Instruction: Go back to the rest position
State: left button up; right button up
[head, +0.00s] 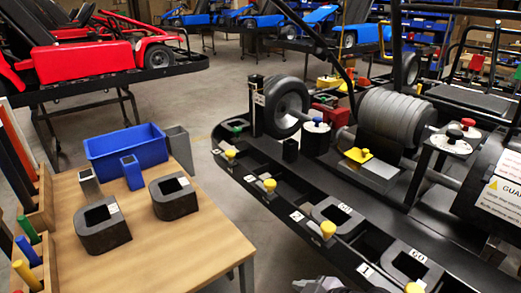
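A small grey and white piece of my own robot (320,286) shows at the bottom edge, right of centre, in front of the black kart frame. It is cut off by the picture edge, and no fingertips can be made out. I cannot tell whether it is arm or gripper. My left gripper is not in view. No object is seen held.
The wooden table (190,243) at left bears a blue bin (126,147), two dark blocks with square holes (103,227) (174,196) and small square tubes. The kart stand (270,168) fills the right. Bare floor (225,215) lies between them. A red kart (95,62) stands behind.

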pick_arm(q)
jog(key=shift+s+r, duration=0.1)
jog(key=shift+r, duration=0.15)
pick_arm(e)
jog(key=s+d+f+m+t+h, duration=0.4)
jog(key=s+d+f+m, duration=0.5)
jog(key=s+d, duration=0.4)
jog(key=shift+h, duration=0.5)
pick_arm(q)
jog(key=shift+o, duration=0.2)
pick_arm(e)
jog(key=shift+f, duration=0.15)
jog(key=shift+s, duration=0.1)
